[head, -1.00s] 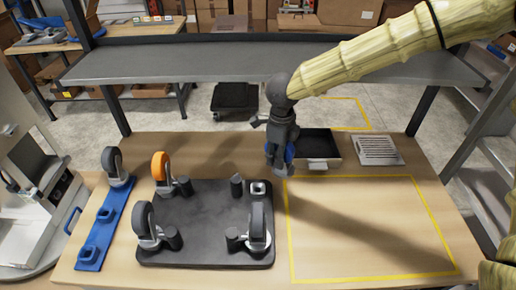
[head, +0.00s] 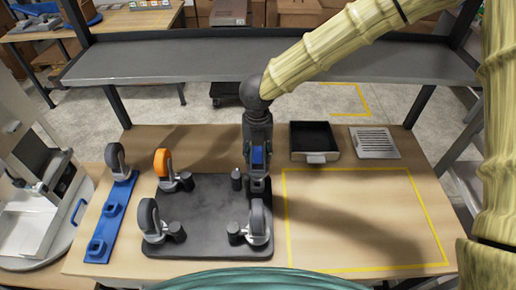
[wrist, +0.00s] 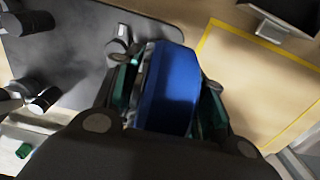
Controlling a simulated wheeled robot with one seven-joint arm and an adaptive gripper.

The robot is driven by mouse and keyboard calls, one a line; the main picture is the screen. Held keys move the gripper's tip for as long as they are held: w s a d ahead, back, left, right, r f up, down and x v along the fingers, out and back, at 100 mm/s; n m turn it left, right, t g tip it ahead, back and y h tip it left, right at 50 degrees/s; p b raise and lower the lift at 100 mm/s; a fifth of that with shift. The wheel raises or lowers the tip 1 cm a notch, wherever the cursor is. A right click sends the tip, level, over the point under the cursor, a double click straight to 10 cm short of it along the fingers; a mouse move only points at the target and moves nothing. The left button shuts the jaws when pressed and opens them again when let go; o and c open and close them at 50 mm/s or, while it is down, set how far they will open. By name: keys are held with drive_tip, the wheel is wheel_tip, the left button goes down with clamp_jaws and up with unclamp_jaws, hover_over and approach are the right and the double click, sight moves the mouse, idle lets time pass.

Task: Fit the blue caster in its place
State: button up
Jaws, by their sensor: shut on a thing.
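My gripper (head: 258,168) is shut on the blue caster (head: 258,156), whose blue wheel (wrist: 168,88) fills the space between the fingers in the wrist view. In the head view it hangs over the far right corner of the dark base plate (head: 205,250). The empty socket seen there earlier is now hidden behind my gripper. A dark post (head: 236,179) stands just left of the gripper. Whether the caster's stem touches the plate, I cannot tell. The plate's other corners carry an orange caster (head: 163,163) and two grey ones (head: 150,220) (head: 257,221).
A blue rack (head: 108,226) with a grey caster (head: 116,160) lies on the left. A dark tray (head: 314,141) and a slotted metal plate (head: 374,143) lie at the back right. The yellow-outlined area (head: 365,220) is bare. A grey shelf (head: 190,62) spans behind the arm.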

drive_tip(key=shift+f, duration=0.15)
drive_tip(key=shift+f+b, duration=1.25)
drive_tip(key=shift+f, duration=0.1)
drive_tip(key=shift+w+p, duration=0.1)
drive_tip(key=shift+p, duration=0.2)
drive_tip(key=shift+f+b, duration=0.85)
drive_tip(key=shift+f, duration=1.05)
idle(0.5)
drive_tip(key=o, duration=1.3)
drive_tip(key=shift+o, duration=0.2)
drive_tip(key=shift+r, duration=0.1)
